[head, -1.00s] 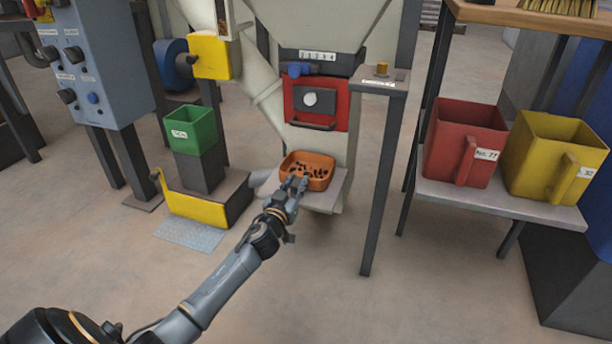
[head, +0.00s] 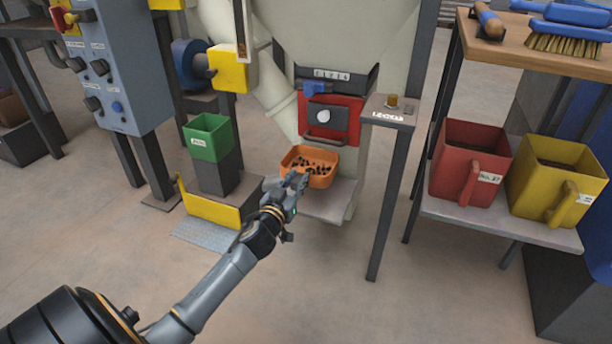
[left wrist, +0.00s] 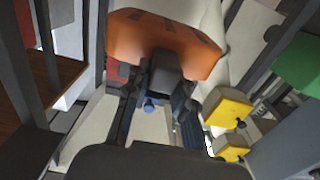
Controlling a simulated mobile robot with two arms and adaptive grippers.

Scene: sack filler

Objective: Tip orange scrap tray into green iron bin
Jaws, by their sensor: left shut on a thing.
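The orange scrap tray (head: 322,178) sits at the machine's front, over the small grey shelf (head: 330,204), with dark scraps inside. I cannot tell whether it still touches the shelf. My left gripper (head: 295,183) is shut on the tray's near left wall. In the left wrist view the tray (left wrist: 165,42) fills the top, with the gripper fingers (left wrist: 160,75) at its wall. The green iron bin (head: 208,138) stands upright on a dark post left of the tray. It also shows at the right edge of the left wrist view (left wrist: 299,64). My right gripper is not in view.
A yellow bracket (head: 212,212) is low in front of the bin's post. A grey post with a small ledge (head: 390,150) stands right of the tray. Red (head: 468,165) and yellow (head: 550,180) bins sit on a shelf farther right. The space between tray and green bin looks clear.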

